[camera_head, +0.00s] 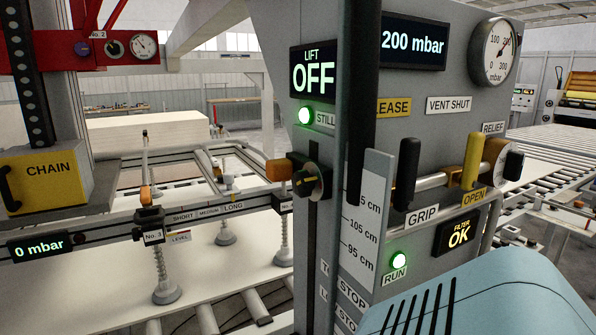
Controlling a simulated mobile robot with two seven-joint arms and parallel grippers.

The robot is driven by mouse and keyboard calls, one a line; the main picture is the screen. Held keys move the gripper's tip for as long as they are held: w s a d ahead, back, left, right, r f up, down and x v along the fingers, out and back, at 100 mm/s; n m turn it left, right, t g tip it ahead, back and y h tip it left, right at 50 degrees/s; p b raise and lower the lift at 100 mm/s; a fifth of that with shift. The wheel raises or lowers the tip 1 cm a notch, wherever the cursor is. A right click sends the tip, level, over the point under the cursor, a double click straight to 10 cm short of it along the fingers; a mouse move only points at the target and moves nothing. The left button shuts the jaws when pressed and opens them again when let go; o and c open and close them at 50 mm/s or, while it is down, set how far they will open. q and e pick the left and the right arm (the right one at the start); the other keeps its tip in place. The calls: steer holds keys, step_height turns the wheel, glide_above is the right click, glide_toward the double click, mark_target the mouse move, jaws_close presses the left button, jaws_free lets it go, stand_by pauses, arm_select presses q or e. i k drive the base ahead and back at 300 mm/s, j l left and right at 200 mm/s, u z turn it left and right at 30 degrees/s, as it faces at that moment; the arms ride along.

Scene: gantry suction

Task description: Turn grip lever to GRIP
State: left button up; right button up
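The grip lever (406,172) is a black handle on a grey horizontal bar on the front of the grey control panel. It stands upright, its top towards the partly covered yellow RELEASE label (394,107). The white GRIP label (421,215) is below its base. A dark vertical post passes just left of the lever and hides the start of the RELEASE label. Neither of my grippers is in view. A light blue part of my own arm fills the lower right corner, below the panel labels.
A yellow lever (473,161) stands upright right of the grip lever, between VENT SHUT and OPEN labels. A scale plate (366,222) is to the left. The panel display (413,43) reads 200 mbar, LIFT (314,71) reads OFF, and the beam display (39,247) reads 0 mbar.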

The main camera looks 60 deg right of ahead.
mark_target(409, 153)
steer(key=z, duration=2.45)
